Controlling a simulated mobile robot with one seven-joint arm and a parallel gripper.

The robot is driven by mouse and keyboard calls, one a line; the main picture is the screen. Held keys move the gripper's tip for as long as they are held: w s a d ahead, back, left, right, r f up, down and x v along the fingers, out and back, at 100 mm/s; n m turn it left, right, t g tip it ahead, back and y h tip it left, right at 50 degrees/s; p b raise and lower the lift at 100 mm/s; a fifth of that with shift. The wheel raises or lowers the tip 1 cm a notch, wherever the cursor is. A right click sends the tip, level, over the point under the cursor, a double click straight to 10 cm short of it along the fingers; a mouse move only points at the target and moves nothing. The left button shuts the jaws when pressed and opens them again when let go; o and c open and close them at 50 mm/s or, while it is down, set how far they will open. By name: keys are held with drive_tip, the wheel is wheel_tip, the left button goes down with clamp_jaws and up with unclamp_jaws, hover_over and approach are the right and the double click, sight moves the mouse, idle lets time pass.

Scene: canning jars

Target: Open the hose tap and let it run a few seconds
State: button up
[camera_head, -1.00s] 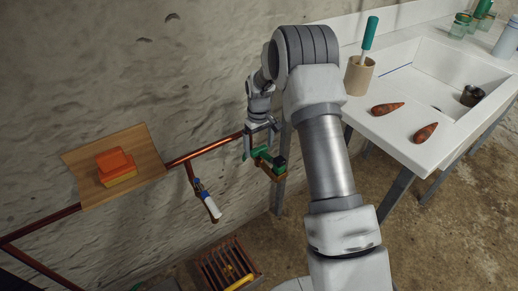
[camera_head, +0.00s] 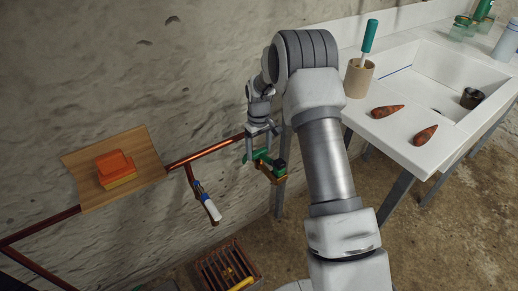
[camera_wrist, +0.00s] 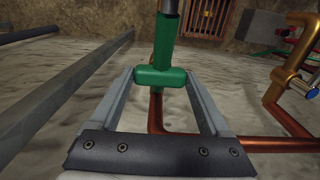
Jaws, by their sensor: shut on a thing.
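A tap with a green T-shaped handle (camera_head: 261,155) and a brass body (camera_head: 266,174) sits at the right end of the copper pipe on the wall. My gripper (camera_head: 262,150) is at this handle. In the wrist view, the crossbar of the green handle (camera_wrist: 160,76) lies between my two fingers (camera_wrist: 160,82), which are shut on it. The tap's outlet is partly hidden, and I cannot make out running water.
A second tap with a blue and white part (camera_head: 208,202) hangs left of my gripper. A wooden board (camera_head: 148,150) with orange and yellow sponges (camera_head: 116,168) is on the wall. A rusty floor grate (camera_head: 212,274) lies below. A white sink counter (camera_head: 378,142) stands at right.

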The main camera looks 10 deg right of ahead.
drive_tip(key=n+p, duration=0.1)
drive_tip(key=n, duration=0.2)
drive_tip(key=shift+r+n+p, duration=0.1)
drive_tip(key=shift+n+p, duration=0.25)
drive_tip(key=shift+n, duration=0.05)
drive_tip(key=n+p, duration=0.1)
drive_tip(key=n, duration=0.2)
drive_tip(key=shift+n, duration=0.3)
drive_tip(key=n+p, duration=0.2)
drive_tip(key=n, duration=0.2)
drive_tip(key=shift+n, duration=0.3)
drive_tip(key=shift+n+p, duration=0.4)
drive_tip(key=shift+n, duration=1.4)
drive_tip(key=o, duration=1.2)
